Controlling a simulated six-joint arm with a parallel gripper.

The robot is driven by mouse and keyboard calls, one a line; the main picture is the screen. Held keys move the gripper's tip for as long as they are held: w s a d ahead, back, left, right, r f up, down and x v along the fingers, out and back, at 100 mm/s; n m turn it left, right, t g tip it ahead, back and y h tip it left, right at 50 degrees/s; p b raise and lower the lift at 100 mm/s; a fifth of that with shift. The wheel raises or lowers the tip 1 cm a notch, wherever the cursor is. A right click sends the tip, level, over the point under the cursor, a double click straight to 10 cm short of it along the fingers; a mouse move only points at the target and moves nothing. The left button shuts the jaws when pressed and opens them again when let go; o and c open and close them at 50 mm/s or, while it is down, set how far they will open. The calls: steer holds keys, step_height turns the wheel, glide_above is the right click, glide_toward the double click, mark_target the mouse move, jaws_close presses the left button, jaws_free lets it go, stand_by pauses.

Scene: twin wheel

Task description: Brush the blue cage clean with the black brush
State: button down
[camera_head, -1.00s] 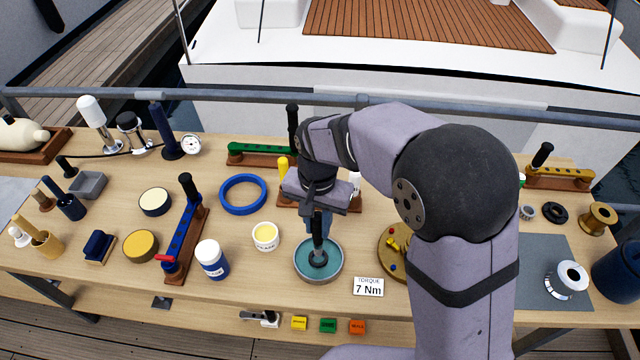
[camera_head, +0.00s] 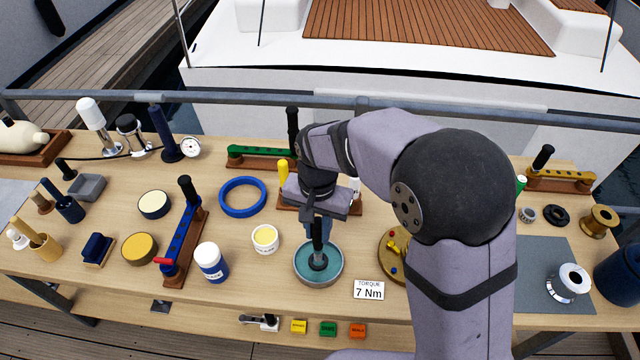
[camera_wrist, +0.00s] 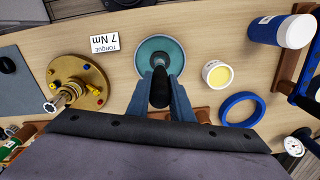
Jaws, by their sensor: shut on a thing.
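The black brush (camera_head: 317,260) stands upright in a round dish of teal liquid (camera_head: 300,275) at the front middle of the bench. My gripper (camera_head: 318,229) is shut on its handle from above. The wrist view shows the black handle (camera_wrist: 160,88) between my two blue fingers, with the dish (camera_wrist: 160,46) beyond. The bristles are hidden. A plain blue ring (camera_head: 243,195), probably the blue cage, lies flat to the left of the brush. It also shows at the right of the wrist view (camera_wrist: 241,97). My gripper is apart from it.
An open pot of yellow grease (camera_head: 265,237) and a white-and-blue jar (camera_head: 211,262) stand left of the dish. A blue lever on a wooden stand (camera_head: 184,235) lies farther left. A brass flange (camera_head: 390,262) and a torque card (camera_head: 369,289) are to the right.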

steer(key=shift+f, duration=0.15)
steer(key=shift+f+b, duration=0.8)
steer(key=shift+f, duration=0.55)
